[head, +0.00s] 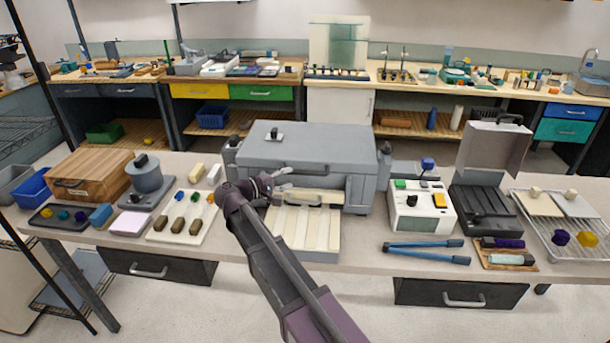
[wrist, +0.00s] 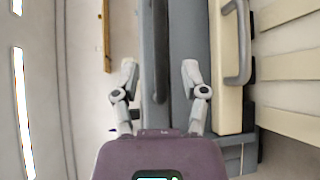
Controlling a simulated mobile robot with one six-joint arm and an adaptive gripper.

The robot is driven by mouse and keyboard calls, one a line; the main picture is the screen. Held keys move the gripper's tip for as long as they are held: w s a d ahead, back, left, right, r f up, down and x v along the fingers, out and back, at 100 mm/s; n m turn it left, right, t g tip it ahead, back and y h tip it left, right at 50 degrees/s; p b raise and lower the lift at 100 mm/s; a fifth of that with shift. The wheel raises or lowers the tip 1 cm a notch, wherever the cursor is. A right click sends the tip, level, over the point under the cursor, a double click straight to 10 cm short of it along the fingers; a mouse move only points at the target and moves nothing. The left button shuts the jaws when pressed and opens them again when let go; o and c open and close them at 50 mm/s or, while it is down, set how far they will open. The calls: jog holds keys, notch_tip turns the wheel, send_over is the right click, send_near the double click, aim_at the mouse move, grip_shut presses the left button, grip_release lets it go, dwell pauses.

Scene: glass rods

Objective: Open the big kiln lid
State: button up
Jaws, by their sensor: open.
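The big kiln (head: 260,150) is a grey box in the middle of the bench, and its lid (head: 330,140) looks shut. A dark bar handle (head: 312,169) runs along the lid's front edge. It also shows in the wrist view (wrist: 160,50), lying between the spread fingers. My gripper (head: 281,181) is in front of the kiln's left half, close to this handle. In the wrist view my gripper (wrist: 160,78) is open and empty. I cannot tell whether a finger touches the lid or handle.
A cream front piece with a grey handle (wrist: 238,45) is below the lid. A slatted cream tray (head: 300,228) lies in front. A white device (head: 420,208) stands right of the kiln, a grey pot (head: 148,176) left. Blue tongs (head: 425,250) lie on the bench.

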aim_at(302, 174)
jog(key=b+x, duration=0.1)
jog(key=x, duration=0.6)
jog(key=shift+w+d, duration=0.1)
grip_shut()
